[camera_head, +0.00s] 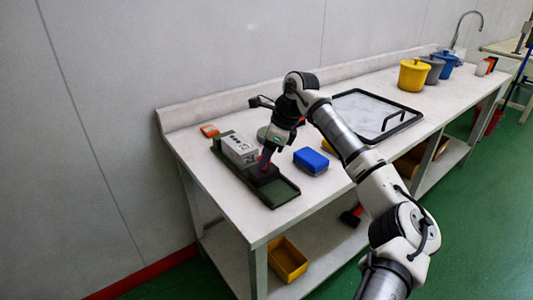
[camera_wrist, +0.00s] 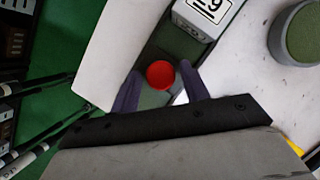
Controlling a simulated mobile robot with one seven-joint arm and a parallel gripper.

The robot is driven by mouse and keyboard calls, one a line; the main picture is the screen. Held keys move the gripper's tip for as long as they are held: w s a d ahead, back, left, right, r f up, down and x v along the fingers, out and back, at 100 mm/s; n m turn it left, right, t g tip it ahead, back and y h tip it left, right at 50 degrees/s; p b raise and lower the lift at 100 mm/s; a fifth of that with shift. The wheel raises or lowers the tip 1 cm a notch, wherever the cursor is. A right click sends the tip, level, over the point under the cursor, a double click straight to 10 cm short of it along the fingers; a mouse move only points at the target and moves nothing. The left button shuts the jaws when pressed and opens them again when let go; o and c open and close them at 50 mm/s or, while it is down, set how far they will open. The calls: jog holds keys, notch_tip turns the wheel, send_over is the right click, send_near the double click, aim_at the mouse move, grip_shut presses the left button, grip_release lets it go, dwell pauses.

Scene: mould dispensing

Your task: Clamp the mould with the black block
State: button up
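The mould (camera_head: 240,149) is a pale grey block with dark holes, lying in a long dark green tray (camera_head: 286,194) on the bench. Its labelled end shows at the top of the wrist view (camera_wrist: 198,18). The black block (camera_head: 262,176) sits in the tray just in front of the mould, largely hidden by my gripper. A round red knob (camera_wrist: 160,74) shows there in the wrist view. My gripper (camera_wrist: 160,72) points down, with its fingers apart on either side of the knob. Gaps show between fingers and knob.
A blue box (camera_head: 311,160) lies right of the tray. A round green-topped container (camera_wrist: 297,35) stands beside it. An orange item (camera_head: 209,130) lies behind left. A black-framed white tray (camera_head: 372,113) and several coloured pots (camera_head: 413,75) occupy the bench further right.

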grip_shut()
jog(key=shift+w+a+r+p, duration=0.2)
jog(key=shift+w+a+p, duration=0.35)
jog(key=shift+w, duration=0.4)
jog(key=shift+w+a+f, duration=0.15)
jog(key=shift+w+a, duration=0.15)
jog(key=shift+w, duration=0.05)
jog(key=shift+o, duration=1.1)
grip_release()
jog(key=b+v, duration=0.1)
jog(key=v, duration=1.3)
